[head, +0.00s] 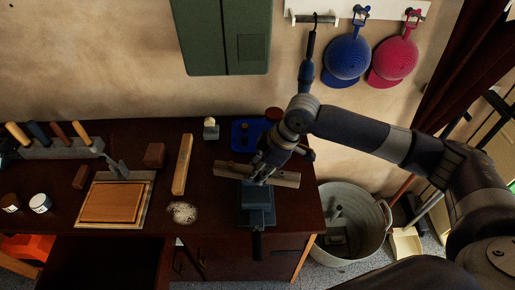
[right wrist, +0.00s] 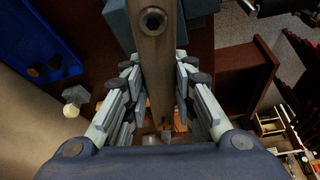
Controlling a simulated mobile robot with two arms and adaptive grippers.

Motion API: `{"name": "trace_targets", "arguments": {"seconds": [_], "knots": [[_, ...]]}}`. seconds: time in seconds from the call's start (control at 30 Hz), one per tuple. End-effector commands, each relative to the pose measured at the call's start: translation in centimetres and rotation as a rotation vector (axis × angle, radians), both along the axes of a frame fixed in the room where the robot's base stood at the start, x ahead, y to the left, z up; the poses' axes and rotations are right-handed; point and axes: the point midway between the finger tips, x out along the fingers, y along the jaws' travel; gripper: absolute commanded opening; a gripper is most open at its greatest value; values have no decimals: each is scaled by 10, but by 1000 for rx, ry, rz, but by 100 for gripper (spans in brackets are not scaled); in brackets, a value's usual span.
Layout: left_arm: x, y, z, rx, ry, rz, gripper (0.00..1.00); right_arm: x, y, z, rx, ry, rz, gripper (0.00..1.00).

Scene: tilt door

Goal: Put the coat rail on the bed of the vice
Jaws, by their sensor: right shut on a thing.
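The coat rail (head: 228,170) is a greyish-brown wooden bar, lying slantwise across the top of the vice in the head view. In the right wrist view the rail (right wrist: 156,60) runs up between my fingers, with a round dark fitting near the top. My right gripper (head: 262,172) is shut on the rail near its middle. The blue-grey vice (head: 257,205) stands at the bench's right front, its bed partly hidden by rail and gripper. It also shows beside the rail in the wrist view (right wrist: 118,22). I cannot tell whether the rail touches the bed. My left gripper is not in view.
A blue tray (head: 237,140) lies behind the vice on the dark bench (head: 215,215). A long wooden piece (head: 182,165) and a framed board (head: 112,203) lie to the left. A metal tub (head: 350,250) stands on the floor at right. Caps hang on the wall rack.

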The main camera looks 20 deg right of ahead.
Motion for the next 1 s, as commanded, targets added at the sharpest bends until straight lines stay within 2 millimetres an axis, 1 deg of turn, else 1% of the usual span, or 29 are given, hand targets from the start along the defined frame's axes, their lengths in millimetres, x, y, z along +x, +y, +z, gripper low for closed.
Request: {"name": "trace_targets", "arguments": {"seconds": [0.03,0.1,0.23,0.4,0.53,0.67,0.87,1.0], "knots": [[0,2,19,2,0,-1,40,3,1,11,2,3,47,0],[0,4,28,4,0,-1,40,7,1,11,1,2,110,0],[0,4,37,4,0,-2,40,10,1,9,0,1,187,0],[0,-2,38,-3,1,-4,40,11,1,6,0,-1,223,0],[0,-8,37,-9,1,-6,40,12,1,5,-1,-2,224,0],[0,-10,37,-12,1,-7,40,12,1,6,-1,-2,223,0],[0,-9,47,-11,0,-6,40,11,1,9,3,-4,222,0],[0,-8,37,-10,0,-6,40,11,1,-9,2,-5,221,0]]}}
